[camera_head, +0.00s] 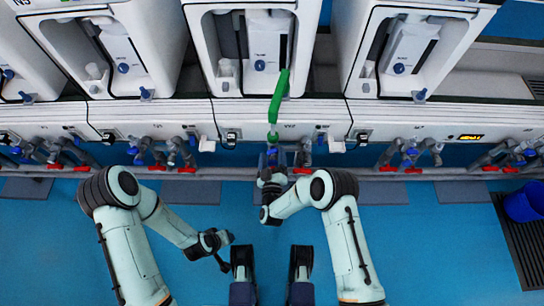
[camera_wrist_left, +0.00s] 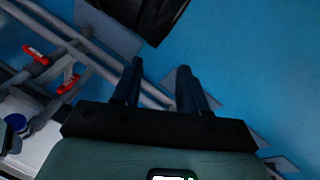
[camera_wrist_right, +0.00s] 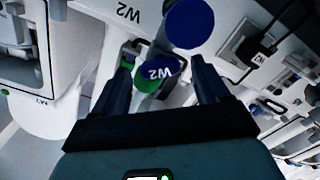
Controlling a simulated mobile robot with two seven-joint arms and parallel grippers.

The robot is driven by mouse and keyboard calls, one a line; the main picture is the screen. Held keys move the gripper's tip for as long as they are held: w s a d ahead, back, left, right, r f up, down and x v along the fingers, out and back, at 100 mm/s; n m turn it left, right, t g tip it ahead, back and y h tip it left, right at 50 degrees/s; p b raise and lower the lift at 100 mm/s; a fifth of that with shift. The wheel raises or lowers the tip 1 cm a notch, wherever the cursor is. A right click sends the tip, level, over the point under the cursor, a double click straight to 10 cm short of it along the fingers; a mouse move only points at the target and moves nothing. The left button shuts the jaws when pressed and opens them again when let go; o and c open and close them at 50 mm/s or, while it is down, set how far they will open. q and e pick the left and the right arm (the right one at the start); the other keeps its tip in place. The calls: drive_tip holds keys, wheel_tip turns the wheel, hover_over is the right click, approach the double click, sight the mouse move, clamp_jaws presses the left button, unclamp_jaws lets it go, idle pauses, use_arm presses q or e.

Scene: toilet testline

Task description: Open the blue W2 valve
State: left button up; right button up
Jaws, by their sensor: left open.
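In the right wrist view a blue cap marked W2 (camera_wrist_right: 166,66), with green below it, sits between the fingertips of my right gripper (camera_wrist_right: 163,62). The gripper is open with a finger on either side; I cannot tell whether they touch it. A larger plain blue disc (camera_wrist_right: 192,22) is just beyond. In the head view my right gripper (camera_head: 271,166) is at the pipe row below the green hose, and it hides much of the valve there. My left gripper (camera_head: 224,259) is open and empty over the blue floor, well away; it also shows in the left wrist view (camera_wrist_left: 162,85).
A green hose (camera_head: 279,95) hangs down from the middle toilet unit (camera_head: 204,45). Pipes with red handles (camera_head: 187,170) run along the bench on both sides. A blue bucket (camera_head: 523,204) stands at the far right. Open blue floor (camera_head: 440,245) lies in front.

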use_arm(q)
drive_tip(key=s+d+r+g+h+p, duration=0.1)
drive_tip(key=s+d+r+g+p, duration=0.2)
drive_tip(key=s, duration=0.6)
wheel_tip(320, 180, up, 4)
drive_tip(key=d+p, duration=0.1)
drive_tip(key=p, duration=0.1)
drive_tip(key=shift+d+m+p, duration=0.15)
drive_tip(key=shift+m+p, duration=0.15)
drive_tip(key=shift+p, duration=0.1)
use_arm(e)
drive_tip(key=s, duration=1.3)
drive_tip(key=shift+s, duration=0.2)
use_arm(q)
drive_tip(key=shift+w+f, duration=0.1)
